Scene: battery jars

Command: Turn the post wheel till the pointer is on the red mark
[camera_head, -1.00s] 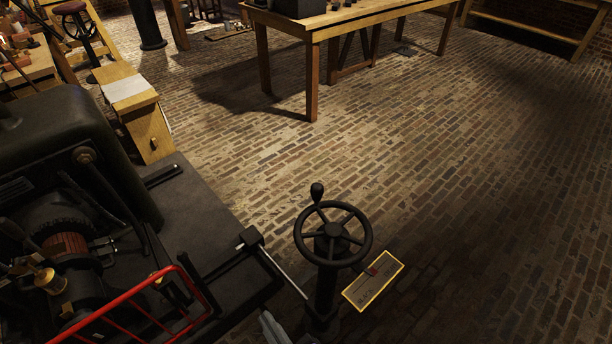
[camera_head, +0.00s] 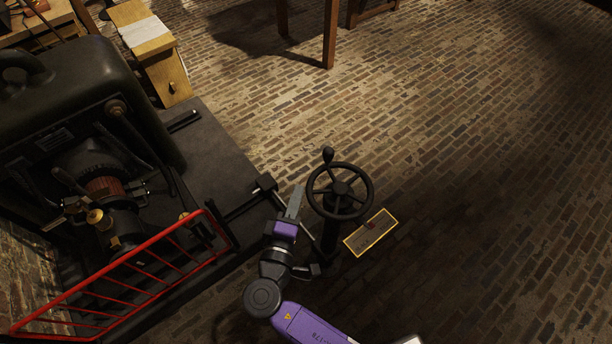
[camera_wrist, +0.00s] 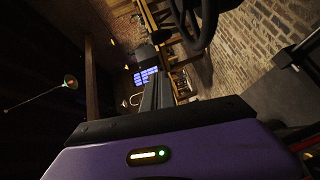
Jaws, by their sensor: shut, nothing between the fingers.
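The black post wheel (camera_head: 365,201) has several spokes and a knobbed handle (camera_head: 327,155) standing up at its upper left rim. It sits on a dark post (camera_head: 330,237). A yellow-edged plate (camera_head: 384,231) with a small red patch (camera_head: 369,238) is to the right of the post. The pointer cannot be made out. My gripper (camera_head: 297,193) is shut and empty, just left of the wheel, with no clear contact. In the wrist view, part of the dark wheel rim (camera_wrist: 208,22) shows at the top, beside my fingers (camera_wrist: 152,92).
A red guard rail (camera_head: 130,268) and a large dark machine (camera_head: 70,110) stand at the left. A dark bar with a block (camera_head: 266,183) reaches from the machine toward the post. The brick floor (camera_head: 480,160) to the right is clear.

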